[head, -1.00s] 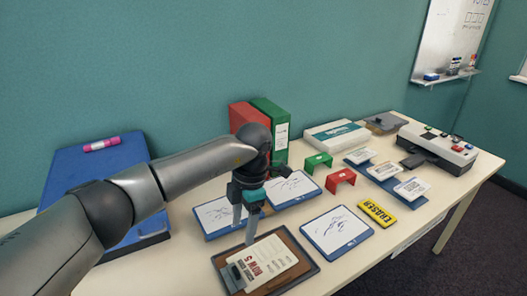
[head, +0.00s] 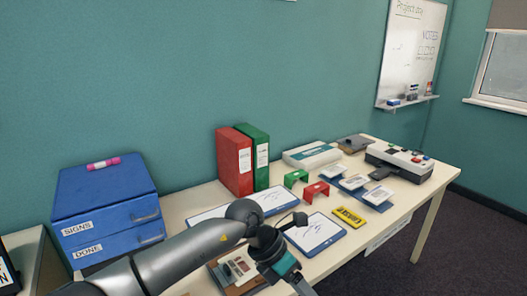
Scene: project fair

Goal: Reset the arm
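My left arm comes in from the bottom left, low in the picture. Its gripper (head: 300,284) points down at the bottom edge, beside the brown clipboard (head: 222,278) and toward the front of the table. The fingers are partly cut off by the frame, so I cannot tell whether they are open or shut. The forearm and wrist hide part of the clipboard and of the drawing boards behind. My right gripper is not in view.
A blue drawer unit (head: 105,205) labelled SIGNS and DONE stands left.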

